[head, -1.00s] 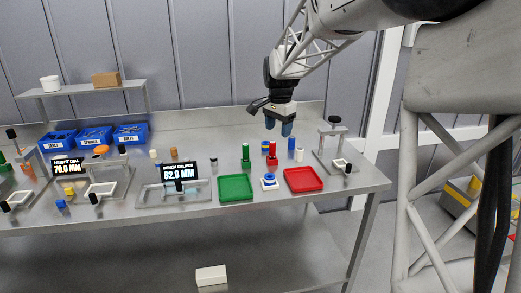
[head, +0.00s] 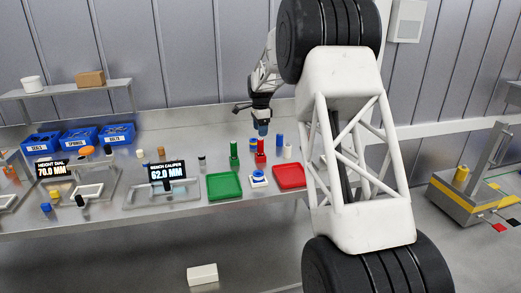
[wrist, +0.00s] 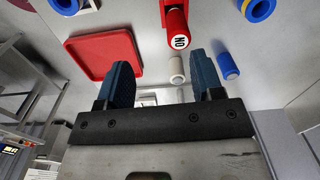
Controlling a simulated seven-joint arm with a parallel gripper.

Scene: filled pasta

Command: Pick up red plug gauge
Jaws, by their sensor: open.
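The red plug gauge (head: 260,151) stands upright on the bench, between the green gauge and a blue cylinder. In the wrist view its red cylinder (wrist: 177,24) shows an end face marked "NO" and rises from a red block. My gripper (head: 263,129) is just above the gauge in the head view. In the wrist view my gripper (wrist: 161,62) is open with its two blue fingers apart. The gauge appears beyond the fingertips, between their lines and nearer the right one. Nothing is held.
A green gauge (head: 234,153) stands left of the red one. A blue cylinder (head: 279,143) and a white cylinder (head: 287,152) stand close on the right.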

